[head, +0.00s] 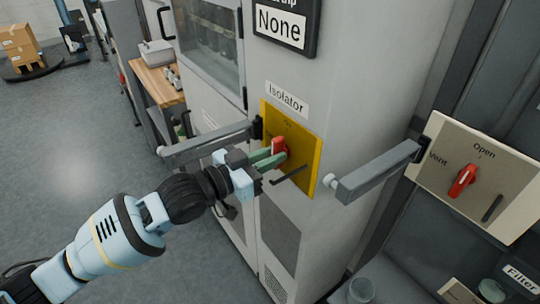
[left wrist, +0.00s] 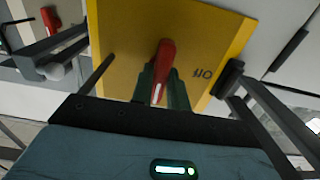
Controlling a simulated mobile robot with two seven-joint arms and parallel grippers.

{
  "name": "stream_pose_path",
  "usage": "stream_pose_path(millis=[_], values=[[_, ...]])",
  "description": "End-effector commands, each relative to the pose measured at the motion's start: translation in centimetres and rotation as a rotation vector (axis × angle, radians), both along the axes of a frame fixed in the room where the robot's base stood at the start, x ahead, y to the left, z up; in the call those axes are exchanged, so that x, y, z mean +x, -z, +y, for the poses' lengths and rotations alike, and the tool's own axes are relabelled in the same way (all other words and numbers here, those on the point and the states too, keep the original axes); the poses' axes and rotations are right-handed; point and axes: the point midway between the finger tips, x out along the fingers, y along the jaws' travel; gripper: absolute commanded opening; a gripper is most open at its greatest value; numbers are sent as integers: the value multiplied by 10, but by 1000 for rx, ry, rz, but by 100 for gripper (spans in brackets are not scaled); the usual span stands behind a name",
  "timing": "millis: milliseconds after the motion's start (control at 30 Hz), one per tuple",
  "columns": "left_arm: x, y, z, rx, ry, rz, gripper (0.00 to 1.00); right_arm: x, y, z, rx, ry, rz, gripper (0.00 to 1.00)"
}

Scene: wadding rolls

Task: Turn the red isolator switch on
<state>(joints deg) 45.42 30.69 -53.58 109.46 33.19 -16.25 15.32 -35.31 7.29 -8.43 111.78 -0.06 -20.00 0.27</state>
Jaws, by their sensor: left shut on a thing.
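The red isolator switch (head: 279,146) sits on a yellow plate (head: 309,170) on the grey cabinet, under the label "Isolator" (head: 287,98). My left gripper (head: 271,160) reaches it from the left, with its green fingers shut on the red handle. In the left wrist view, the red handle (left wrist: 166,52) stands between the two green fingers (left wrist: 160,88), with a white mark on it. An upside-down "Off" (left wrist: 203,73) shows on the yellow plate to its right. The fingers hide part of the handle. My right gripper is not in view.
Grey bars (head: 208,143) (head: 378,172) stick out on both sides of the yellow plate, close to my gripper. A thin dark rod (head: 289,175) juts out below the switch. Another red knob (head: 462,181) sits on a beige panel (head: 513,187) marked "Open" at right.

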Motion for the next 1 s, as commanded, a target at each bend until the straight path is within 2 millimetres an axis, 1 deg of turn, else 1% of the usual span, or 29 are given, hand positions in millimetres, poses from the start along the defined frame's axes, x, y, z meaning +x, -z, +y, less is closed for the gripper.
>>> stream_pose_path(millis=[267,300,433,767,867,1000], values=[[0,0,0,4,-1,-3,0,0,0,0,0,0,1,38],[0,0,0,4,-1,-3,22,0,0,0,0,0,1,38],[0,0,0,3,-1,-2,38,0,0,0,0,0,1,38],[-1,1,3,1,-1,0,38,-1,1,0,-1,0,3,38],[-7,2,10,2,-1,1,38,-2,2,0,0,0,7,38],[-20,3,28,3,-1,2,38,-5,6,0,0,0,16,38]])
